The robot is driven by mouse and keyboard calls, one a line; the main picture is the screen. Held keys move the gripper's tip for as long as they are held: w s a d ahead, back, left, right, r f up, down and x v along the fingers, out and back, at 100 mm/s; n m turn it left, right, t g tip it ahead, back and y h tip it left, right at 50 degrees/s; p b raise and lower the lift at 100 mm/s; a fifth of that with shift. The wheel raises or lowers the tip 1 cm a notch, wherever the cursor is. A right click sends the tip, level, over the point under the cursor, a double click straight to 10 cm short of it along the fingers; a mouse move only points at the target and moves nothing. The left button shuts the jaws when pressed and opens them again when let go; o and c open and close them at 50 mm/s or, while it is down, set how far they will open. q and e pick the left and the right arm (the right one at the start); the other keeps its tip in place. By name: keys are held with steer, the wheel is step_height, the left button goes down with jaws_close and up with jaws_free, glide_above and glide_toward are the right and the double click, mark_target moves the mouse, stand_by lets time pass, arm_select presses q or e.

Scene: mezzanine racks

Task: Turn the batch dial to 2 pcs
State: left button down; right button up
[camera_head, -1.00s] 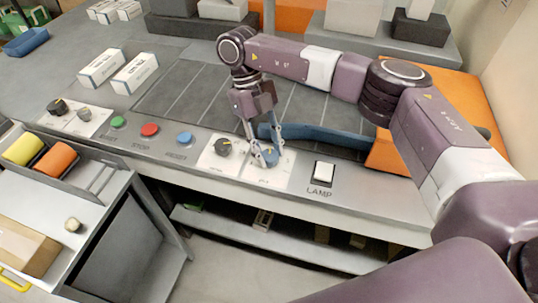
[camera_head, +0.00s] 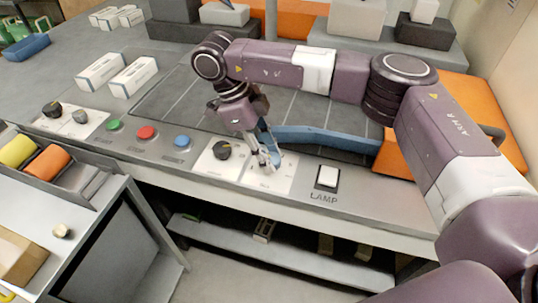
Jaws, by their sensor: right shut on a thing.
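My right gripper (camera_head: 268,162) points down at the right-hand white dial plate (camera_head: 284,179) on the front of the grey console. Its fingers are shut on the small dial there, which they mostly hide. I cannot read the dial's pointer or the plate's small print. To its left, a black dial with a pale pointer mark (camera_head: 222,150) sits on another white plate, and the gripper is clear of it. My left gripper is not in view.
Green (camera_head: 114,125), red (camera_head: 147,132) and blue (camera_head: 183,141) buttons lie to the left, with two more dials (camera_head: 53,109) beyond. A white lamp switch (camera_head: 328,177) is to the right. A blue curved object (camera_head: 325,138) lies close behind the gripper.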

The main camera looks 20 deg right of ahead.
stand_by(0.5)
steer(key=o, duration=1.2)
steer(key=shift+c, duration=0.2)
steer(key=shift+r, duration=0.15)
steer(key=v, duration=1.2)
